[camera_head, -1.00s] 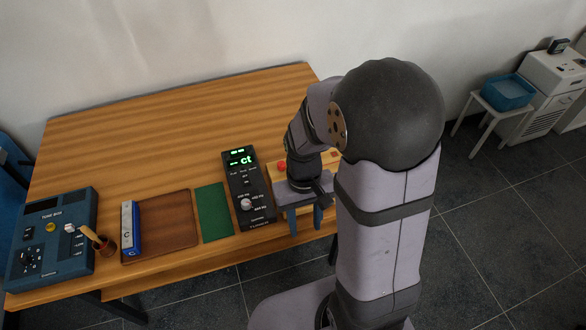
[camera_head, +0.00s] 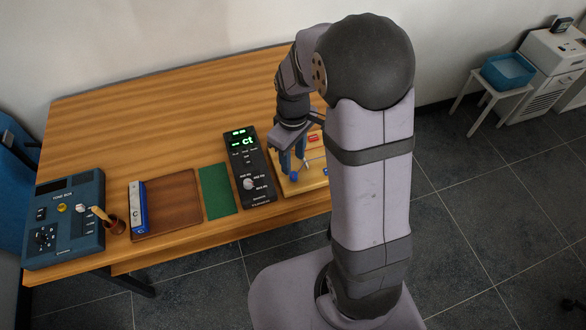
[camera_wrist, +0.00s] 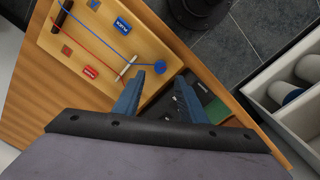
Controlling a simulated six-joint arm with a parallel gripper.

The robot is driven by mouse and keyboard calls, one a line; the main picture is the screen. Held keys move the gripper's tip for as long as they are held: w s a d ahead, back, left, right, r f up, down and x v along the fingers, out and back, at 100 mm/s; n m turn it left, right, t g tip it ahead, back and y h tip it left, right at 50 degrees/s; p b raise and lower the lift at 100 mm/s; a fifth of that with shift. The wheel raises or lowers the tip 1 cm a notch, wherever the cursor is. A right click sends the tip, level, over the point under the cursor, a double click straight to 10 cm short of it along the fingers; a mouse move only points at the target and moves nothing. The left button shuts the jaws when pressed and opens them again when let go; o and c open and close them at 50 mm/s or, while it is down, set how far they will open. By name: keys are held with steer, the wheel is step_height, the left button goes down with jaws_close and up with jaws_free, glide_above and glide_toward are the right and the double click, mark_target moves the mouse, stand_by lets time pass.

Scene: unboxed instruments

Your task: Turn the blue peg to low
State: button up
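The blue peg (camera_head: 294,176) is a round knob near the front left of a light wooden board (camera_wrist: 52,40). In the wrist view the blue peg (camera_wrist: 159,69) sits at the end of a blue string. My gripper (camera_head: 293,164) points down over the board's left part. In the wrist view my gripper (camera_wrist: 161,80) is open, its fingertips apart and the peg showing between and just beyond them. I cannot tell whether they touch it. The label text is too small to read surely.
A black meter with a green display (camera_head: 240,140) stands close left of the board. Further left are a green mat (camera_head: 217,190), a brown tray (camera_head: 180,222), a blue-white box (camera_head: 137,206) and a blue tone box (camera_head: 64,215). The table's back is clear.

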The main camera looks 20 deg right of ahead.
mark_target(293, 174)
steer(key=shift+f+p, duration=0.5)
steer(key=shift+f, duration=2.6)
steer(key=shift+c, duration=0.4)
jaws_close()
